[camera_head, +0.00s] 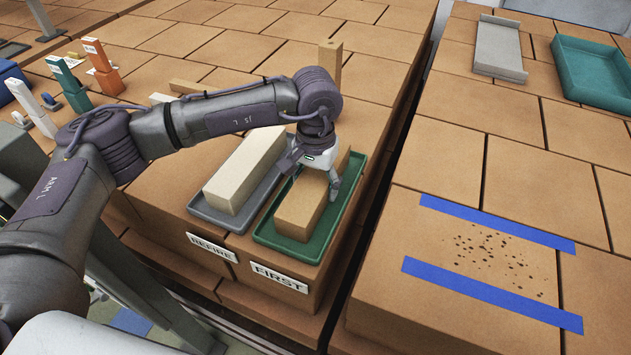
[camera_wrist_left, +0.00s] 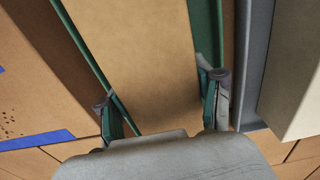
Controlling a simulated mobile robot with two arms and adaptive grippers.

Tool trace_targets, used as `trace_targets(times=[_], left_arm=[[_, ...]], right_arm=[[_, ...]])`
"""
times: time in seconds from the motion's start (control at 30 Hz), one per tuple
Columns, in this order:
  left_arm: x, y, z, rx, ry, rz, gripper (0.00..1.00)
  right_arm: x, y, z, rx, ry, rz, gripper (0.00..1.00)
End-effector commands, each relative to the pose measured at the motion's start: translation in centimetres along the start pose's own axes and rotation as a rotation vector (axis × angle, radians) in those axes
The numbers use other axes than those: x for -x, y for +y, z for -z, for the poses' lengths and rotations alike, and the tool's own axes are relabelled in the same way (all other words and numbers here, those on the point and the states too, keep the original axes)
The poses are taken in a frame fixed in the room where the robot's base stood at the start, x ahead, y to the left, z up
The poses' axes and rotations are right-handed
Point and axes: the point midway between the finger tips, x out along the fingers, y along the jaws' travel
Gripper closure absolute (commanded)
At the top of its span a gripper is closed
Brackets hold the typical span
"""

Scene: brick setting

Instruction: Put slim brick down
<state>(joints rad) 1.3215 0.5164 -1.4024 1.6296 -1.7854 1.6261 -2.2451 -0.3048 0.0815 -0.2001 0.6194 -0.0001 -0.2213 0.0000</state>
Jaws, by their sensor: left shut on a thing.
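The slim tan brick (camera_head: 301,208) is within the green tray (camera_head: 262,232) marked FIRST, lying lengthwise along it. My left gripper (camera_head: 316,178) is over the brick's far part, pointing down, with its fingers shut on the brick's two long sides. In the left wrist view the brick (camera_wrist_left: 140,55) runs between the fingers (camera_wrist_left: 163,108), with green tray edges on both sides. I cannot tell whether its underside touches the tray floor. My gripper and wrist hide part of the brick's far end. My right gripper is not in view.
A cream brick (camera_head: 245,172) lies in the grey tray (camera_head: 210,213) marked REFIRE, close on the left. A tan brick (camera_head: 330,60) stands upright behind my wrist. Across a gap, the right surface has blue tape strips (camera_head: 490,294), dark specks, a grey tray (camera_head: 499,50) and a teal tray (camera_head: 590,75).

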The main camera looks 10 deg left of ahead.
Motion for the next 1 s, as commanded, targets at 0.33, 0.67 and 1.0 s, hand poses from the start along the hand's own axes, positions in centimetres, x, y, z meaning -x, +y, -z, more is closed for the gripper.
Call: trace_targets(times=[0.33, 0.67, 1.0], left_arm=[[-0.1, 0.0, 0.0, 0.0, 0.0, 0.0, 0.09], [0.4, 0.0, 0.1, 0.0, 0.002, -0.001, 0.09], [6.8, 0.0, 0.1, 0.001, 0.005, -0.001, 0.09]], right_arm=[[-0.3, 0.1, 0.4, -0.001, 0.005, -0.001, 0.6], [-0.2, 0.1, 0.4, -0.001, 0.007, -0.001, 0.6], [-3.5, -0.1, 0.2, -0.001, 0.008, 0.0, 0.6]])
